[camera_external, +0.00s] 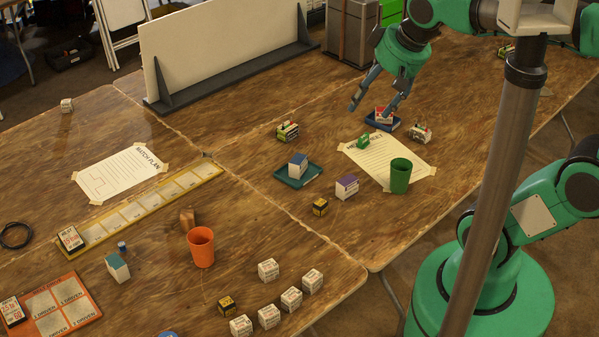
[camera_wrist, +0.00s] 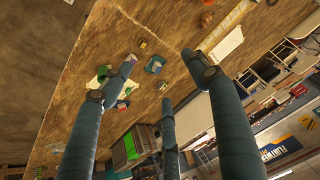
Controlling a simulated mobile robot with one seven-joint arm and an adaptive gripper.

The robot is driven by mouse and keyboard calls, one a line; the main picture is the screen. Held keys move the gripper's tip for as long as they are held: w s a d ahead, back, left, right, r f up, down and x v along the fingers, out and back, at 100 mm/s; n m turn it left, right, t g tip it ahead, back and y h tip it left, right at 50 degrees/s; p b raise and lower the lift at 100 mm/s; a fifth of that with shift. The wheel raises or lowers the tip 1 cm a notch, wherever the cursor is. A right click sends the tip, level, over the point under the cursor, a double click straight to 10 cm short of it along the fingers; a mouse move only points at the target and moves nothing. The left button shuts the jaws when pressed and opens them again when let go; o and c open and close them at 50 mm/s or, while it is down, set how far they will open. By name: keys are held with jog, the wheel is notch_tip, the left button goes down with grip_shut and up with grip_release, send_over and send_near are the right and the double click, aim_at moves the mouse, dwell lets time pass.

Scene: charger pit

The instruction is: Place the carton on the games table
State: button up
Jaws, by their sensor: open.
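My gripper (camera_external: 372,110) is open and empty, hanging above the far part of the right table (camera_external: 450,110); its spread fingers also show in the wrist view (camera_wrist: 160,60). A blue-topped carton (camera_external: 298,164) sits on a teal tray (camera_external: 285,178). A purple-topped carton (camera_external: 346,188) stands on bare wood. A teal-topped carton (camera_external: 117,267) stands on the left table (camera_external: 160,290). Which carton or table the task names is not clear.
A green cup (camera_external: 400,176) stands on a taped paper sheet (camera_external: 370,157). An orange cup (camera_external: 201,247) and several small white boxes (camera_external: 268,270) are nearer the front. A white upright panel (camera_external: 225,45) blocks the back.

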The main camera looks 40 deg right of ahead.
jog(key=shift+n, duration=0.7)
jog(key=s, duration=0.1)
jog(key=s+d+f, duration=0.1)
jog(key=s, duration=0.1)
jog(key=s+f, duration=0.1)
jog(key=s, duration=0.1)
jog(key=shift+d, duration=0.35)
